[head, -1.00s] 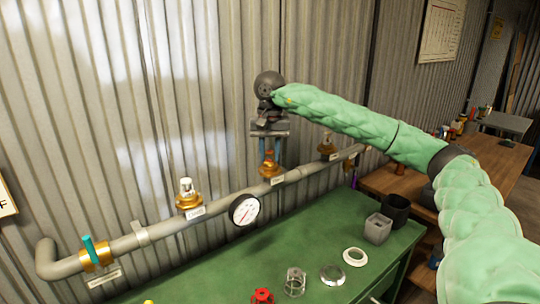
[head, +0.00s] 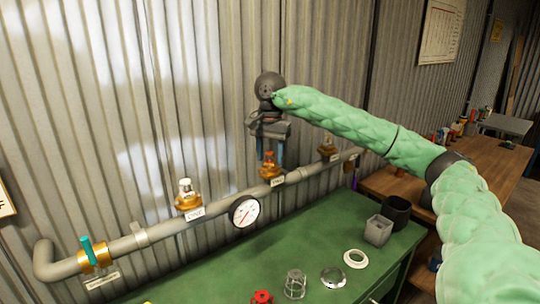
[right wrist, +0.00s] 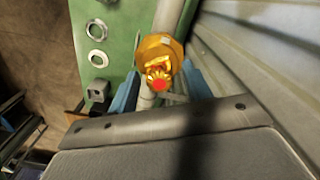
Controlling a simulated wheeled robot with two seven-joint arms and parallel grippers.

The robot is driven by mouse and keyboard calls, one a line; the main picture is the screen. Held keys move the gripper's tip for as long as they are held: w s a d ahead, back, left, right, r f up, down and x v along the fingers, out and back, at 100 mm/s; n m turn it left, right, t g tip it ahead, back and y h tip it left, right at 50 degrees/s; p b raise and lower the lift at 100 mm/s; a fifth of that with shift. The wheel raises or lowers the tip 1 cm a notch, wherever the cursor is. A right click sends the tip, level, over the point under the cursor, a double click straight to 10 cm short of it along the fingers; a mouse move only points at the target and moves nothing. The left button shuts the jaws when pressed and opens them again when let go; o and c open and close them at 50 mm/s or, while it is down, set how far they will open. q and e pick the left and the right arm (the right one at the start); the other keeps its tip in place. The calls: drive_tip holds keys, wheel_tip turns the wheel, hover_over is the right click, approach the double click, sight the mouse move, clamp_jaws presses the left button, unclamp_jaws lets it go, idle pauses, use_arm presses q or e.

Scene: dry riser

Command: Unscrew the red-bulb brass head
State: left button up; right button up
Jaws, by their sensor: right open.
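The red-bulb brass head (head: 269,160) stands upright on the middle outlet of the grey pipe (head: 222,210). In the right wrist view the head (right wrist: 157,64) shows its red bulb end-on, with the brass collar behind it. My right gripper (head: 270,160) hangs above and around the head, its blue fingers pointing down. In the right wrist view the two blue fingers of this gripper (right wrist: 163,92) lie on either side of the head, spread apart. Contact with the head cannot be made out. My left gripper is not in view.
A pressure gauge (head: 245,212) and a teal-handled valve (head: 94,254) are there too.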

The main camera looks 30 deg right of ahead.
drive_tip(key=m, duration=0.6)
drive_tip(key=shift+s, duration=0.1)
drive_tip(key=shift+s+m, duration=0.1)
drive_tip(key=shift+m, duration=3.2)
clamp_jaws()
drive_tip(key=shift+f+n+b, duration=0.1)
drive_tip(key=shift+n+b, duration=0.45)
drive_tip(key=shift+n, duration=0.35)
drive_tip(key=n+b, duration=0.1)
drive_tip(key=n, duration=0.3)
